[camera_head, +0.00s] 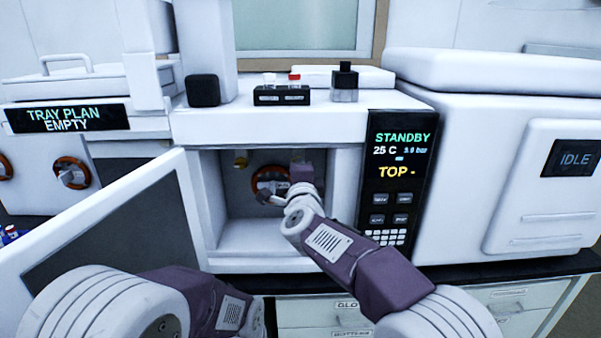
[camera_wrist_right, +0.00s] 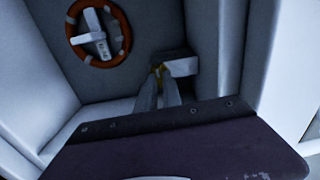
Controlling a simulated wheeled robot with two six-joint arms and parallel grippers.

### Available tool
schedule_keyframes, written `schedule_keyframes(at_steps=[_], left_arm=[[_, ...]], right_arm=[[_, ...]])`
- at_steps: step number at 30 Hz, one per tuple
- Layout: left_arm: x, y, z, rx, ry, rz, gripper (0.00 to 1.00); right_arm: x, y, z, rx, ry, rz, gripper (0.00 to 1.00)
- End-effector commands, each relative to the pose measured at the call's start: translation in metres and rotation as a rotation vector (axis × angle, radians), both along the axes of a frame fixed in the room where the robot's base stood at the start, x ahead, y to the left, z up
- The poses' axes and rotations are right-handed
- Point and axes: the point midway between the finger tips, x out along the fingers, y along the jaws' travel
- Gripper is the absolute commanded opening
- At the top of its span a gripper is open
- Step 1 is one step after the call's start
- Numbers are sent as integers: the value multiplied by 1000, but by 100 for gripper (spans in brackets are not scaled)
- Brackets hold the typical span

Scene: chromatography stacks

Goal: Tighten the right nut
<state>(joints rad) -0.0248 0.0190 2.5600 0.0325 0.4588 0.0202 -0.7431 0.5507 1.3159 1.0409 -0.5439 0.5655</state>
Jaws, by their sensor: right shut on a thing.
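My right arm reaches into the open white compartment (camera_head: 235,232), with its gripper (camera_head: 302,172) at the back wall, right of an orange ring (camera_head: 270,178). In the right wrist view the gripper's two fingers (camera_wrist_right: 158,83) are closed together on a small yellow nut (camera_wrist_right: 157,71). The fingers hide most of the nut. A pale grey block (camera_wrist_right: 180,67) sits right beside it. Another brass-coloured fitting (camera_head: 240,162) shows on the back wall, left of the ring. My left arm is at the lower left, outside the compartment; its gripper is not visible.
The compartment door (camera_head: 110,220) stands open to the left. A control panel (camera_head: 400,180) reading STANDBY borders the opening on the right. A vial rack (camera_head: 282,97) and a black-capped bottle (camera_head: 345,83) stand on top. The orange ring (camera_wrist_right: 124,38) holds a pale cross-shaped handle.

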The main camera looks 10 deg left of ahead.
Motion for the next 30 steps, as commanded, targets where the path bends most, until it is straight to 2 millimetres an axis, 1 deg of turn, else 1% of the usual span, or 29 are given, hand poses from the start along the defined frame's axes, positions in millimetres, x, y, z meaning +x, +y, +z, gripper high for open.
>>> schedule_keyframes(at_steps=[7, 20, 21, 22, 23, 30], left_arm=[[0, 0, -3, 0, 0, 0, 36], [0, 0, -3, 0, 0, 0, 36], [0, 0, -3, 0, 0, 0, 36], [0, 0, -3, 0, 0, 0, 36], [0, 0, -3, 0, 0, 0, 36], [0, 0, -3, 0, 0, 0, 36]], right_arm=[[0, 0, -1, 44, 15, -1, 0], [0, 0, -2, 50, 18, -1, 0], [0, 0, -2, 49, 17, -1, 21], [0, 0, -1, 49, 17, -1, 30], [0, 0, -1, 49, 17, -1, 32], [0, 0, -1, 48, 15, 0, 32]])
